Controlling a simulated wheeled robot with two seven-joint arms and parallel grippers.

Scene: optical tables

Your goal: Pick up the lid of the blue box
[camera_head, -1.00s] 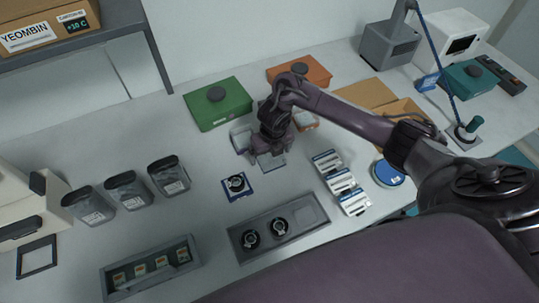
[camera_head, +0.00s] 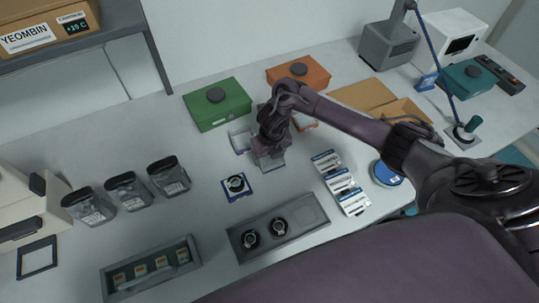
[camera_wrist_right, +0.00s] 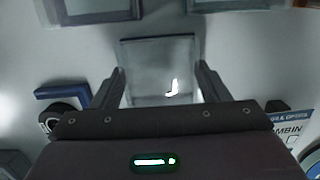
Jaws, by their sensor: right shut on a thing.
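My right gripper (camera_head: 270,158) is shut on a clear, greyish square lid (camera_wrist_right: 160,70) near the middle of the table. In the right wrist view its two fingers (camera_wrist_right: 162,85) stand at the lid's left and right sides. In the head view the arm and fingers partly cover the lid (camera_head: 270,165). I cannot tell whether the lid touches the table. The blue box base (camera_head: 239,187), with a round dark-rimmed optic in it, lies open just left of and in front of the gripper. It also shows in the right wrist view (camera_wrist_right: 60,92). My left gripper is not in view.
A clear case (camera_head: 240,139) stands close behind the gripper on the left. Green (camera_head: 219,104) and orange (camera_head: 300,72) boxes stand farther back. A grey tray (camera_head: 311,215) with optics lies in front, and white-and-blue packs (camera_head: 341,181) lie to the right.

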